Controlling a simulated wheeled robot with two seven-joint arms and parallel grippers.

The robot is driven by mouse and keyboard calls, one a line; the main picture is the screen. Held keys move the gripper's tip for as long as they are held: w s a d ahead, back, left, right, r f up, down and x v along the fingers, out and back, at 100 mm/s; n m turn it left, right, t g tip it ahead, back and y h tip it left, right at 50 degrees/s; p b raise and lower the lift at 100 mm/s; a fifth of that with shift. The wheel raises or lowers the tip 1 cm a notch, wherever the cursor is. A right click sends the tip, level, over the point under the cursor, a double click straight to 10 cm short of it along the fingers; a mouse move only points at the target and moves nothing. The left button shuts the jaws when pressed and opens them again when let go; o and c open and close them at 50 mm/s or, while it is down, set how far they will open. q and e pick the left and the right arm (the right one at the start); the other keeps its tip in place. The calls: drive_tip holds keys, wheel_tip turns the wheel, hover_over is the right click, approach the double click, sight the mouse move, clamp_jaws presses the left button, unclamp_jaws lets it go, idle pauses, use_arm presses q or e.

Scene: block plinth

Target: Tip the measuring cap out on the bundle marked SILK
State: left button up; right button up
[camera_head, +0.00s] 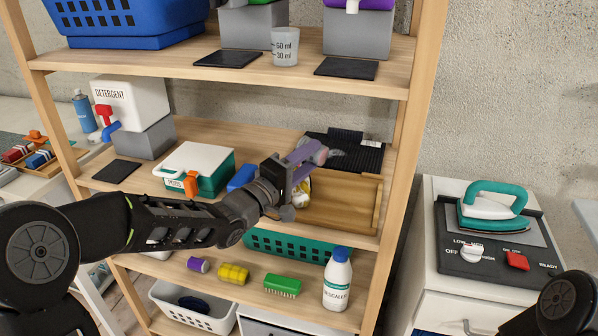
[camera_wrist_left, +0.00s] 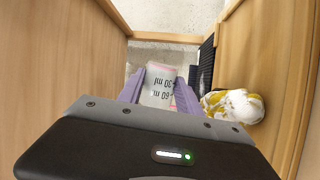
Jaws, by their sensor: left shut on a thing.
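My left gripper (camera_head: 308,155) reaches into the middle shelf, its purple fingers shut on a clear measuring cap (camera_wrist_left: 158,86). The cap has ml marks that read upside down in the left wrist view, with a little pink showing near one edge. In the head view the cap is mostly hidden by the fingers. A white and yellow bundle (camera_wrist_left: 234,105) lies to the right of the gripper in the left wrist view; it is partly hidden behind the gripper in the head view (camera_head: 302,190). I can read no mark on it. My right gripper is out of view.
A wooden tray (camera_head: 345,203) is beside the bundle, with a black ribbed mat (camera_head: 350,155) behind. A second measuring cap (camera_head: 285,46) stands on the upper shelf. A detergent container (camera_head: 130,103) and a green-and-white pods box (camera_head: 205,168) stand left. A shelf post (camera_head: 405,150) is right.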

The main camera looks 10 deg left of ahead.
use_arm(q)
drive_tip(key=shift+a+f+n, duration=0.1)
drive_tip(key=shift+f+n, duration=0.25)
drive_tip(key=shift+n, duration=0.35)
idle(1.1)
drive_tip(key=shift+r+m, duration=0.6)
drive_tip(key=shift+m, duration=0.2)
drive_tip(key=shift+s+d+f+m+g+b, duration=0.1)
drive_tip(key=shift+d+f+m+g+b, duration=0.1)
drive_tip(key=shift+f+m+b, duration=0.35)
drive_tip(key=shift+d+f+m+g+b, duration=0.15)
drive_tip(key=shift+f+m+b, duration=0.2)
drive_tip(key=shift+m+b, duration=0.35)
drive_tip(key=shift+r+m+p, duration=0.25)
drive_tip(key=shift+r+p, duration=0.05)
drive_tip(key=shift+p, duration=0.15)
drive_tip(key=shift+f, duration=0.1)
